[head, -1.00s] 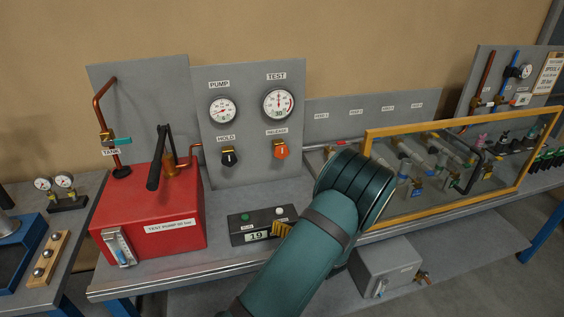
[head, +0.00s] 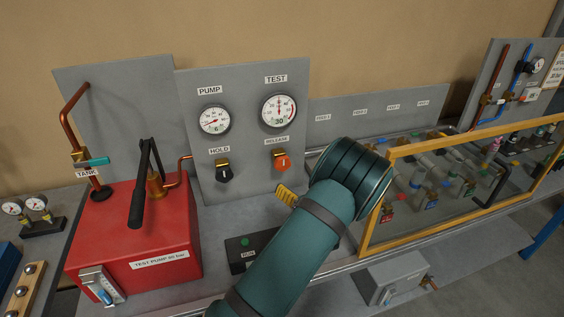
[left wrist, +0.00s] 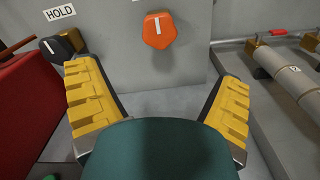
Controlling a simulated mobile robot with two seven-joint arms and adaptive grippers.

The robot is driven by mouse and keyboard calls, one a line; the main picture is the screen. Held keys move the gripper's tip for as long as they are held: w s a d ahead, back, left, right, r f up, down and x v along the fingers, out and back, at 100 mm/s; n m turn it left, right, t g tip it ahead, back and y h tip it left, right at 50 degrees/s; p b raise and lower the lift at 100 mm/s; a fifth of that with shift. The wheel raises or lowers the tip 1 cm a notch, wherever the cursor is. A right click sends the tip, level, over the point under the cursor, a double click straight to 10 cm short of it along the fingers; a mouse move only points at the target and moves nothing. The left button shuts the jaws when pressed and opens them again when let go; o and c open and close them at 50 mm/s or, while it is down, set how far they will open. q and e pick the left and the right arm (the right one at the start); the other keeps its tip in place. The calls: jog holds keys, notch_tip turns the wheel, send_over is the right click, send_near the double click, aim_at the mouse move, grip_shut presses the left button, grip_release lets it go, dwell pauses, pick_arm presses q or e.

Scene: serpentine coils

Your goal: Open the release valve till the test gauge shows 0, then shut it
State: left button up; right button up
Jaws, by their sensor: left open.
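The orange release valve knob (head: 283,162) is on the upright grey panel under the RELEASE label. In the left wrist view the knob (left wrist: 160,31) shows its white mark upright. The white test gauge (head: 279,111) is above it; its needle points about straight up, well away from the pump gauge's lower-left needle direction. My left gripper (left wrist: 160,75) is open and empty, its yellow fingers spread below the knob and apart from it. In the head view one yellow finger (head: 286,194) shows; my arm hides the rest. My right gripper is not in view.
The black HOLD knob (head: 224,174) is left of the release knob. The pump gauge (head: 214,120) is above HOLD. The red test pump (head: 130,240) stands at left, a black box (head: 240,251) on the bench. A yellow-framed guard (head: 375,200) stands at right.

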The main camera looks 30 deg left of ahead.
aim_at(284, 165)
pick_arm(q)
jog(key=p+x, duration=0.1)
jog(key=x, duration=1.2)
jog(key=shift+a, duration=0.1)
jog(key=c, duration=1.2)
